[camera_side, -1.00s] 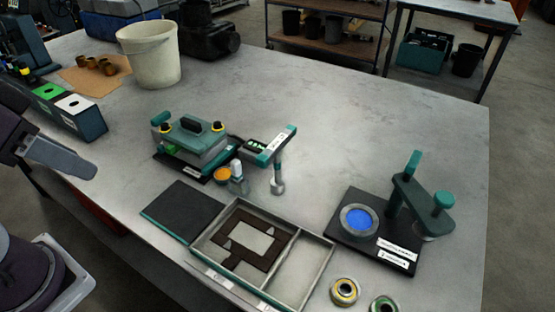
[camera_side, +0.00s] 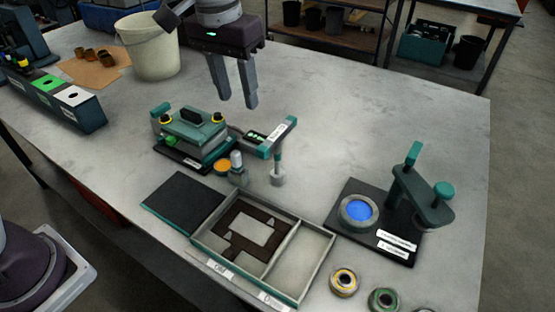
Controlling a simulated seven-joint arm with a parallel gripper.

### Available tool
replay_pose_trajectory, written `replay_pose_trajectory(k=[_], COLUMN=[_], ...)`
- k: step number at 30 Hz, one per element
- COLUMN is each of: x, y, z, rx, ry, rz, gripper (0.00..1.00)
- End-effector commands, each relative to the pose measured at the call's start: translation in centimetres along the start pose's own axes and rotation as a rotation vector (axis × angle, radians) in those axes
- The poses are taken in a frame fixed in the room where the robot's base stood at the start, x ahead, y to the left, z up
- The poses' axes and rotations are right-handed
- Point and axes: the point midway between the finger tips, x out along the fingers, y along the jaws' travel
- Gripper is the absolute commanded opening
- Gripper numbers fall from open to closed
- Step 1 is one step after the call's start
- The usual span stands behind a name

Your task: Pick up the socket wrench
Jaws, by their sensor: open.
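A slim upright tool with a teal handle and a grey lower end, which looks like the socket wrench (camera_side: 278,165), stands near the middle of the table. It is just right of a small bottle-like part and in front of a teal L-shaped stand (camera_side: 271,139). I cannot make out its socket clearly. My gripper (camera_side: 238,102) is open and empty, pointing down above the table. In the picture it is up and to the left of the tool, apart from it.
A teal device (camera_side: 196,135) stands left of the tool. A divided tray (camera_side: 318,262) lies in front, and a black fixture with a blue disc (camera_side: 360,210) is at right. A white bucket (camera_side: 150,50) is behind left. The table's back right is clear.

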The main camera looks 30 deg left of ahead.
Motion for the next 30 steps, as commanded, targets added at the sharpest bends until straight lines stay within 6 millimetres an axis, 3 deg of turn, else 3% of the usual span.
replay_pose_trajectory(k=[1,3,6,14,21,29,30], x=[2.8,5.8,8.5,11.8,16.0,16.6,16.6], y=[1.4,2.9,4.1,4.5,4.5,4.5,4.5], z=[-1.7,-3.2,-4.2,-4.2,-3.5,-3.5,-3.5], rx=[0.004,0.004,0.003,0.000,0.002,0.001,0.001], ry=[-0.040,-0.078,-0.107,-0.124,-0.122,-0.119,-0.119], rz=[-0.007,-0.016,-0.024,-0.029,-0.029,-0.028,-0.028], gripper=[0.44,0.44,0.44,0.44,0.44,0.44,0.38])
